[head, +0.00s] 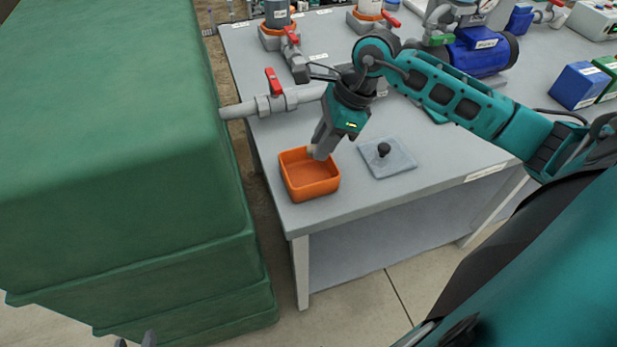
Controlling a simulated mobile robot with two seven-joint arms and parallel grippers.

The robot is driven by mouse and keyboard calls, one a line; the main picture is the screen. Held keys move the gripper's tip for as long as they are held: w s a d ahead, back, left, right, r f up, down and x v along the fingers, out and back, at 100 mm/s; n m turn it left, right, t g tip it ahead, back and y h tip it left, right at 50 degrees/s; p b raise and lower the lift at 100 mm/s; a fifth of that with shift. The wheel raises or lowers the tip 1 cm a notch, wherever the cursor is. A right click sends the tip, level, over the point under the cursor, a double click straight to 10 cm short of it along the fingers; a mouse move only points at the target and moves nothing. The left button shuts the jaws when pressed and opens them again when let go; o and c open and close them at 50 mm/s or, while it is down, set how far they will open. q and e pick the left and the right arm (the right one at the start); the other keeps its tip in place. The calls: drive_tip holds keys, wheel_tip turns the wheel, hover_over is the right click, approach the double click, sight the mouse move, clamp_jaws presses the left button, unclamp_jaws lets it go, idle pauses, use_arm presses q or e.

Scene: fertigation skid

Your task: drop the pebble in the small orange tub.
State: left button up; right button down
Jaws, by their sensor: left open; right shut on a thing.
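The small orange tub (296,168) stands uncovered near the left front corner of the grey bench, and its visible floor is bare. My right gripper (318,152) points down at the tub's back right rim, with its fingertips over the opening. It is shut on the pebble (312,149), a small pale thing mostly hidden by the fingers. I cannot tell the exact height of the pebble above the tub floor. My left gripper (135,342) is open, with only its fingertips showing at the bottom edge, far from the tub.
A flat grey square lid with a black knob (400,160) lies right of the tub. A pipe with a red-handled valve (274,103) runs behind it. A big green tank (120,130) fills the left. A blue pump (480,52) and boxes stand further back on the bench (440,150).

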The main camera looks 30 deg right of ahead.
drive_tip(key=shift+f, duration=0.6)
drive_tip(key=c, duration=1.1)
unclamp_jaws()
drive_tip(key=shift+o, duration=1.2)
drive_tip(key=v, duration=1.3)
